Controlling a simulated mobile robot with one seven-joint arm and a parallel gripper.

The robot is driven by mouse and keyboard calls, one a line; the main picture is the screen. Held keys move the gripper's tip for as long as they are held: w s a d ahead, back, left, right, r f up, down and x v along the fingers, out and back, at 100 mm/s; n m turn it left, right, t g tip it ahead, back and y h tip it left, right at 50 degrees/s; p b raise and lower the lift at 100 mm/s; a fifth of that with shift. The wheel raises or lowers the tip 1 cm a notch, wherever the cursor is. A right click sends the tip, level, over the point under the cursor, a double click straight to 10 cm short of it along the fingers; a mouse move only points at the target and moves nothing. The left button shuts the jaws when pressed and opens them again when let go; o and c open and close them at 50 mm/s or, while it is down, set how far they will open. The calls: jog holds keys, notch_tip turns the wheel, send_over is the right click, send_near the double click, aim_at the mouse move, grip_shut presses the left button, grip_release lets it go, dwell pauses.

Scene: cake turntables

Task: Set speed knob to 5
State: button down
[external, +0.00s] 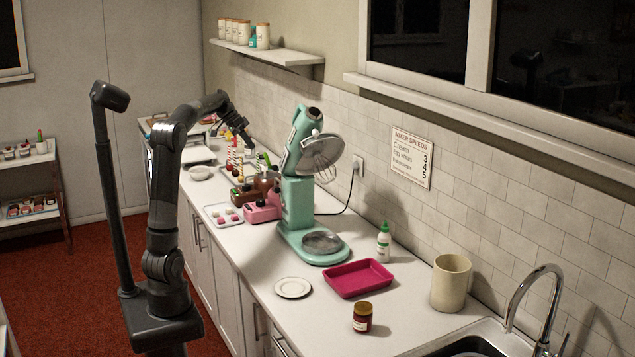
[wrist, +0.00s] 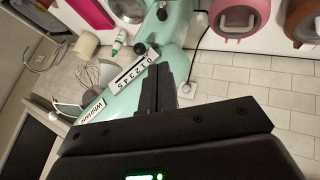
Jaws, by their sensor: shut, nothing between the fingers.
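The teal stand mixer (external: 298,195) stands on the counter with its head tilted up and a whisk (external: 325,172) hanging from it. In the wrist view the mixer (wrist: 125,103) carries a white speed scale (wrist: 135,70) numbered 0 to 5, with a dark slot along it. The 0 end is nearest my fingers. A small dark piece by the scale (wrist: 140,48) may be the knob; its setting cannot be made out. My gripper (wrist: 166,68) is shut and empty, its tips beside the scale's 0 end; contact cannot be told. In the external view my gripper (external: 247,138) is left of the mixer head.
A wall sign (external: 412,158) lists speeds, with 3, 4 and 5 legible. A pink appliance (external: 262,209) and a brown one beside it stand close left of the mixer. A magenta tray (external: 358,279), plate (external: 292,288) and jar (external: 362,318) are in front. A cord runs to the wall socket.

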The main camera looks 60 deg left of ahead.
jog(key=shift+w+a+r, duration=0.1)
jog(key=shift+a, duration=1.1)
jog(key=w+d+f, duration=0.5)
jog(key=d+f, duration=0.2)
jog(key=d, duration=0.1)
jog(key=shift+d, duration=0.3)
